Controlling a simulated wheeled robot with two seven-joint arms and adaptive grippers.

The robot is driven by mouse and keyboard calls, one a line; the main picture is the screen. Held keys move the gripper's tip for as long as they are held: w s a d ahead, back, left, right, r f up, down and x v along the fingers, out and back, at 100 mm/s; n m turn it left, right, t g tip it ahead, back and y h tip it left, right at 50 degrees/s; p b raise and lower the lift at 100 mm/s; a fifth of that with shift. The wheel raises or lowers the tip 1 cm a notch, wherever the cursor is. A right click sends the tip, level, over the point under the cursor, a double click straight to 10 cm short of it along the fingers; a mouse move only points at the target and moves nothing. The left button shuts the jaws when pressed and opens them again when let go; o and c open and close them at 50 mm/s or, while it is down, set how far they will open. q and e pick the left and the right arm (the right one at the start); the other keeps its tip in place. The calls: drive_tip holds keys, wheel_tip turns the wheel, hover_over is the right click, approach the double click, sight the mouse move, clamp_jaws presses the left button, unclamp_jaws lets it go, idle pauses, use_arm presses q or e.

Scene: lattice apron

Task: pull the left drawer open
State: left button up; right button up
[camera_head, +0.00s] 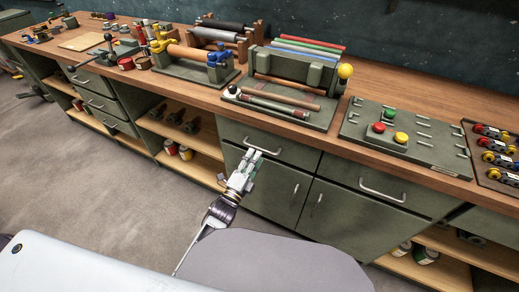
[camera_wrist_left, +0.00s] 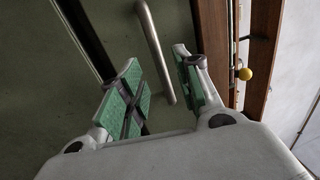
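The left drawer (camera_head: 292,152) is a dark green front under the wooden bench top, and it looks flush with the cabinet. Its silver bar handle (camera_head: 262,150) shows in the head view just beyond my left gripper (camera_head: 252,158). In the left wrist view the handle (camera_wrist_left: 153,45) runs between the two green-padded fingers of my left gripper (camera_wrist_left: 160,82). The fingers are spread apart, with a gap to the bar on each side. I cannot tell how deep the bar sits between them. My right gripper is not in view.
A second drawer (camera_head: 350,172) with its own handle is to the right. Cabinet doors (camera_head: 278,190) are below, and an open shelf (camera_head: 190,150) is to the left. A tool board (camera_head: 280,105) and a button panel (camera_head: 430,150) lie on the bench top (camera_head: 225,98).

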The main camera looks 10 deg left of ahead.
sight(259, 148)
use_arm(q)
drive_tip(key=shift+x, duration=2.45)
drive_tip(key=shift+w, duration=0.1)
clamp_jaws()
